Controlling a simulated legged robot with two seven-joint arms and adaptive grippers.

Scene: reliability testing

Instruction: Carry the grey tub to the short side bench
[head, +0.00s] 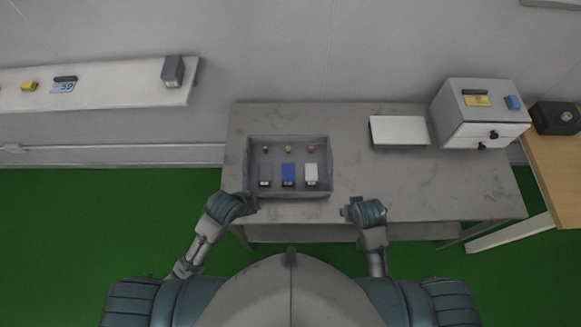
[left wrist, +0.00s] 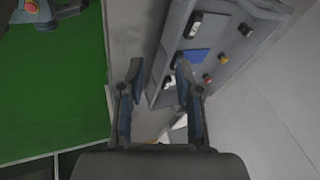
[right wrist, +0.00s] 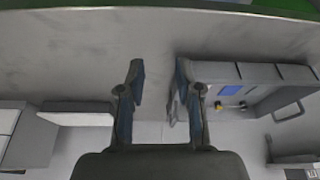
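The grey tub (head: 327,175) sits on the grey table. In it lie black, blue and white blocks and three small buttons. My left gripper (head: 252,206) is at the tub's near left corner; in the left wrist view its fingers (left wrist: 160,80) are apart, with the tub's edge close to the right finger. My right gripper (head: 348,208) is right of the tub's near right corner. In the right wrist view its open fingers (right wrist: 160,78) have the tub (right wrist: 275,72) just to their right. Neither visibly grips it. A wood-topped bench (head: 556,165) stands at the far right.
A white plate (head: 399,131) and a white drawer box (head: 480,112) stand on the grey table (head: 430,185), right of the tub. A black box (head: 555,117) is on the wood-topped bench. A white wall shelf (head: 120,84) with small items is at left. Green floor lies around.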

